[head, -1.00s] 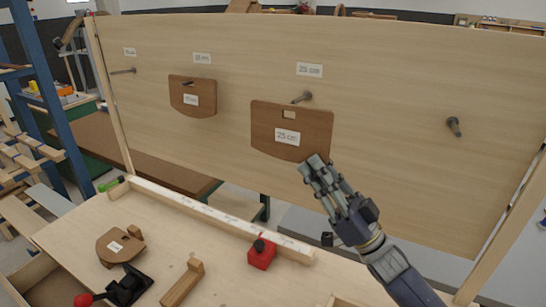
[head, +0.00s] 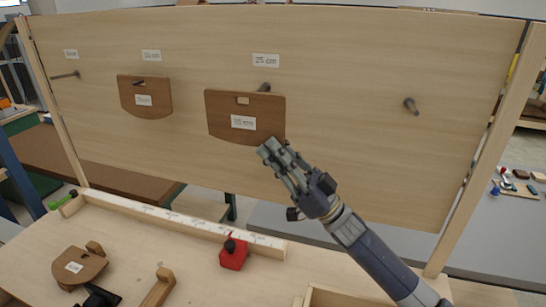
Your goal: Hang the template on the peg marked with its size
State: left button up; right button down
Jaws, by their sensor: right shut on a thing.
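A brown template (head: 222,128) with a slot near its top edge carries a label that reads about 25 cm. My right gripper (head: 275,150) is shut on its lower right corner and holds it upright before the board (head: 350,110). A peg (head: 264,87) under a 25 cm label (head: 266,60) sticks out above and right of the slot; the slot is apart from it. A smaller template (head: 130,98) hangs on the second peg (head: 138,83), its label too small to read surely. Another template (head: 70,283) lies on the bench. My left gripper is out of view.
A bare peg (head: 65,75) is at the far left under a small label (head: 71,54); another bare peg (head: 411,104) is at the right, with no label visible. A red block (head: 233,258) and a wooden rail (head: 180,224) are on the bench below.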

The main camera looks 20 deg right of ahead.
jog(key=w+d+b, duration=0.3)
jog(key=w+d, duration=0.1)
jog(key=w, duration=0.2)
jog(key=shift+f+b, duration=0.15)
jog(key=shift+b, duration=0.2)
dwell(0.5)
jog(key=shift+f, duration=0.2)
dwell(0.8)
jog(key=c, duration=1.7)
grip_release()
jog(key=shift+o, duration=0.2)
